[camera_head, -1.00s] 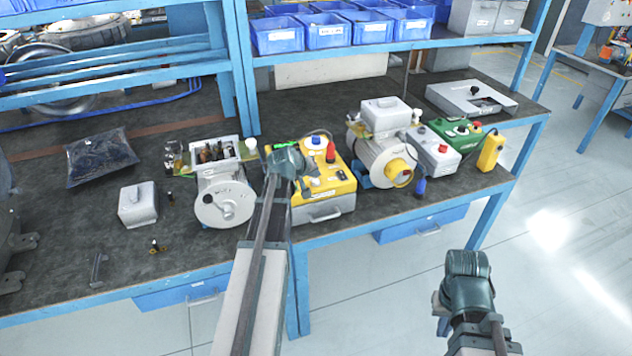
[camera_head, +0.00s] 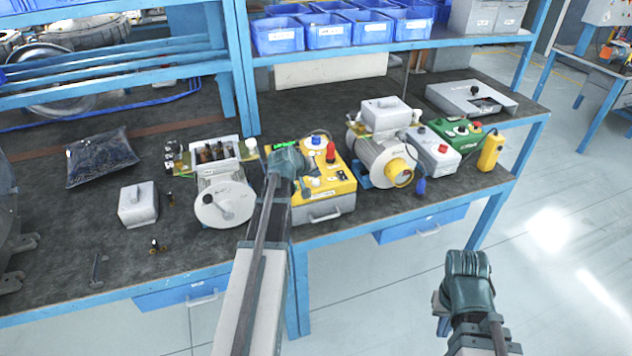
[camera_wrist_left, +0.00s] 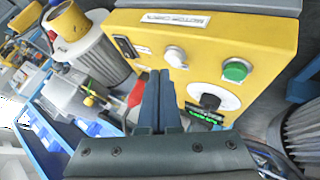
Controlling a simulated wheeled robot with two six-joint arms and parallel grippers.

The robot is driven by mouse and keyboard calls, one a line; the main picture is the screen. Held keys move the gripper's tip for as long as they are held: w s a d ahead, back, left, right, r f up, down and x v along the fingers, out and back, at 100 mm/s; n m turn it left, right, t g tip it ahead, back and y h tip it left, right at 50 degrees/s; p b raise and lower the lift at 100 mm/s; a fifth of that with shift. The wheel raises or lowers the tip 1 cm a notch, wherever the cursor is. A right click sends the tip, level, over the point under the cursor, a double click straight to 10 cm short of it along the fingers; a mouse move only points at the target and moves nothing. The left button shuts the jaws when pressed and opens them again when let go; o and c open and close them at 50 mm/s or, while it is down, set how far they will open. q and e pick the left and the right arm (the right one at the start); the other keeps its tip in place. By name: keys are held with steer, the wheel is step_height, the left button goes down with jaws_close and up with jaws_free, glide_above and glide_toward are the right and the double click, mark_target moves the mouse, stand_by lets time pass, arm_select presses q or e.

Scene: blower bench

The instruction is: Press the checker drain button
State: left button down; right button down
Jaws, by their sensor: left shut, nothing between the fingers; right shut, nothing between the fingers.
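The checker is a yellow box (camera_head: 337,180) on a grey base on the bench. In the left wrist view its yellow panel (camera_wrist_left: 225,40) has a white button (camera_wrist_left: 175,57), a green button (camera_wrist_left: 236,70), a black knob on a white dial (camera_wrist_left: 210,101) and a lit green display. No label that I can read marks the drain button. My left gripper (camera_wrist_left: 158,72) is shut and empty, its tips close to the white button; I cannot tell if they touch. In the head view the left gripper (camera_head: 303,188) is over the checker's left side. My right gripper (camera_head: 441,322) is shut, off the bench.
An open motor unit (camera_head: 224,198) stands left of the checker, and another motor (camera_head: 383,160) with a yellow cap stands right of it. A grey box with a red button (camera_head: 434,152) and a green box (camera_head: 458,133) are further right. Blue bins (camera_head: 277,36) line the shelf above.

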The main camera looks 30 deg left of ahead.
arm_select(q)
steer(key=shift+f, duration=0.1)
steer(key=shift+f+b, duration=0.35)
steer(key=shift+b, duration=0.1)
steer(key=shift+f+b, duration=0.35)
steer(key=shift+f, duration=0.05)
stand_by(0.5)
steer(key=shift+r, duration=0.1)
stand_by(0.7)
steer(key=shift+r+p, duration=0.75)
steer(key=shift+p, duration=0.05)
step_height(320, 180, up, 5)
steer(key=p, duration=0.5)
